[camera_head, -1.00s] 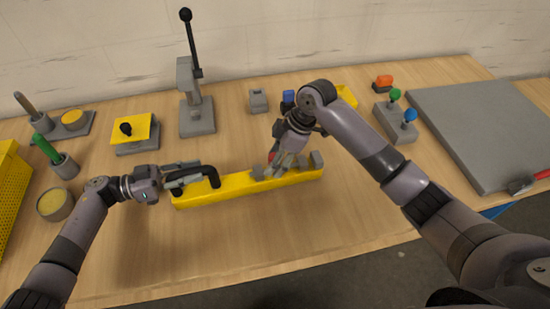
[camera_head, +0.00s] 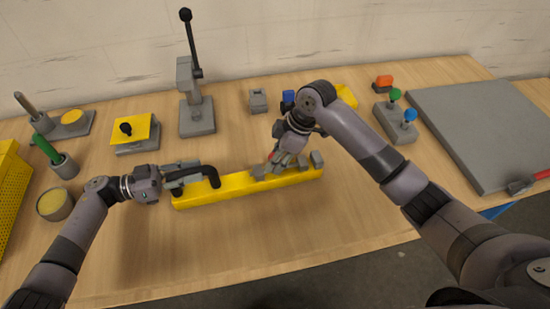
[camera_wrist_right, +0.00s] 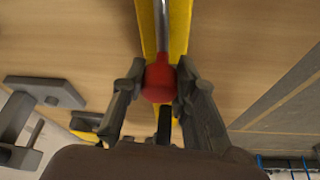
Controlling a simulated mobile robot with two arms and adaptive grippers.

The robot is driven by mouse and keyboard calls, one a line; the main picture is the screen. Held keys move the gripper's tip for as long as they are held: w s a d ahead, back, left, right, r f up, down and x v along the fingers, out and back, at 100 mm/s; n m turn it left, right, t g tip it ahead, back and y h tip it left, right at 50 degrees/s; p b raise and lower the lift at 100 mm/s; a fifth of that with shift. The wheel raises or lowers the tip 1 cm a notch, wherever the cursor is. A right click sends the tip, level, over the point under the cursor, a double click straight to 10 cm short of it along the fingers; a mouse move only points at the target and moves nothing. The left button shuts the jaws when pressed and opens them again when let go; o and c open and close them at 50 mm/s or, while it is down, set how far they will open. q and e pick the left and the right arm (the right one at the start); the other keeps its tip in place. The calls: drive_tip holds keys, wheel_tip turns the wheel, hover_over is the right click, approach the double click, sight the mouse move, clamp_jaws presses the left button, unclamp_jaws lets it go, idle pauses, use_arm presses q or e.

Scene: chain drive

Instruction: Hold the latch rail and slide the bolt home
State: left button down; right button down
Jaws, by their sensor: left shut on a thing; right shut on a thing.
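The latch rail is a long yellow bar (camera_head: 235,192) lying on the table, with a black handle (camera_head: 213,176) at its left end. My left gripper (camera_head: 190,172) is shut on this handle. My right gripper (camera_head: 281,160) is over the right half of the rail. In the right wrist view its fingers are on both sides of the bolt's red knob (camera_wrist_right: 158,80), shut on it. The bolt's metal rod (camera_wrist_right: 162,25) runs from the knob along the rail. Grey blocks (camera_head: 317,159) sit on the rail's right part. My fingers partly hide the bolt in the head view.
Behind the rail stand a lever press (camera_head: 197,118), a yellow-topped box (camera_head: 130,132) and a small grey block (camera_head: 258,101). A joystick box (camera_head: 395,125) and a large grey plate (camera_head: 485,130) are at right. The table in front of the rail is clear.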

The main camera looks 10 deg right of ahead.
use_arm(q)
drive_tip(key=shift+f, duration=0.1)
idle(0.3)
use_arm(e)
drive_tip(key=shift+w+d, duration=0.15)
drive_tip(key=shift+d, duration=2.45)
drive_tip(key=c, duration=1.3)
unclamp_jaws()
drive_tip(key=shift+a, duration=0.1)
drive_tip(key=v, duration=1.2)
